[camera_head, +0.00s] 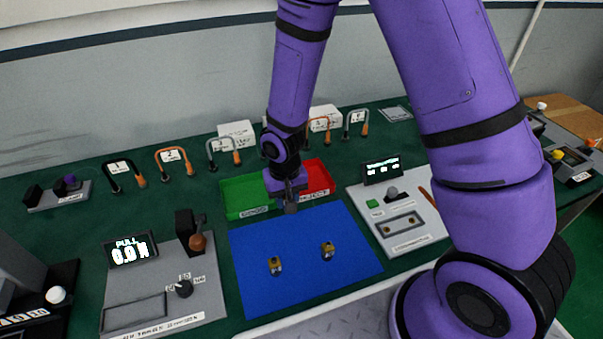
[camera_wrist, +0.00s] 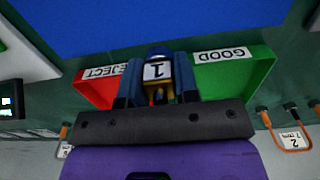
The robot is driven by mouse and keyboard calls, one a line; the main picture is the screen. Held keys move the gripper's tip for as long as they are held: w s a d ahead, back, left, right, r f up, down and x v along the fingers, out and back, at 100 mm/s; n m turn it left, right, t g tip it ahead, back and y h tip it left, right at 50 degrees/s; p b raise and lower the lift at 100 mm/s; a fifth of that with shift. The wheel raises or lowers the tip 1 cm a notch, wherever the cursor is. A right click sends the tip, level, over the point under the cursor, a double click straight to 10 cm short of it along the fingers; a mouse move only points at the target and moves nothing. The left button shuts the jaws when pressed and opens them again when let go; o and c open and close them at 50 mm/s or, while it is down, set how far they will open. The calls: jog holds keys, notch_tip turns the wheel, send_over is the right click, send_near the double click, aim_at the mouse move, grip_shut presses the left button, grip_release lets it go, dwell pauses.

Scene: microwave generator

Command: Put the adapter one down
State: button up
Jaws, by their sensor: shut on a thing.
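My gripper (camera_head: 289,197) is shut on adapter one (camera_wrist: 157,72), a small brass-coloured piece with a white label reading "1" and a dark blue top. The two dark fingers (camera_wrist: 157,84) stand on either side of it. In the head view my gripper hides most of it. It is held by the front of the green GOOD tray (camera_head: 236,211) and the red REJECT tray (camera_head: 320,179), near the back edge of the blue mat (camera_head: 300,229). Its exact height is unclear. Two other adapters stand on the mat, one on the left (camera_head: 275,266) and one on the right (camera_head: 327,251).
A pull tester (camera_head: 150,290) with a display reading 0.0 N stands left of the mat. A white test panel (camera_head: 405,225) stands right of it. Several cable loops (camera_head: 175,160) and white boxes line the back. The mat is bare around the two adapters.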

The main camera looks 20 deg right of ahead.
jog(key=w+d, duration=0.5)
jog(key=w, duration=0.2)
jog(key=w+d+f, duration=0.1)
jog(key=w+d, duration=0.2)
jog(key=w, duration=0.1)
jog(key=shift+d+f, duration=0.1)
jog(key=shift+d, duration=0.2)
jog(key=shift+w+d+f, duration=0.15)
jog(key=shift+d+f, duration=0.05)
jog(key=shift+f, duration=1.6)
jog(key=shift+f, duration=0.15)
jog(key=o, duration=1)
notch_tip(320, 180, up, 12)
jog(key=shift+r, duration=0.25)
